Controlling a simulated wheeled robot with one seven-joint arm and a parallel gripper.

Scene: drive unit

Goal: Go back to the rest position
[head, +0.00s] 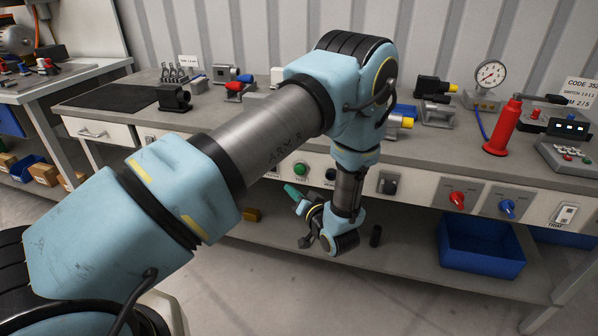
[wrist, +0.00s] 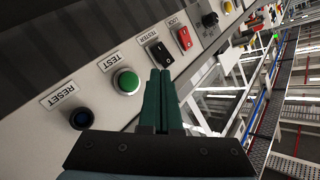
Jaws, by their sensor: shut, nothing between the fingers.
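My gripper (head: 292,191) is at the front of the workbench, low by its control panel, at the end of my blue and grey arm. In the wrist view the two green fingers of my gripper (wrist: 160,100) lie together with nothing between them. They point toward the panel near the green TEST button (wrist: 127,82) and the black TESTER switch (wrist: 161,54). I cannot tell whether the fingertips touch the panel. The green button also shows in the head view (head: 300,169).
The bench top (head: 420,150) holds a red cylinder (head: 503,128), a gauge (head: 490,74) and several fixtures. A blue bin (head: 482,246) stands on the lower shelf.

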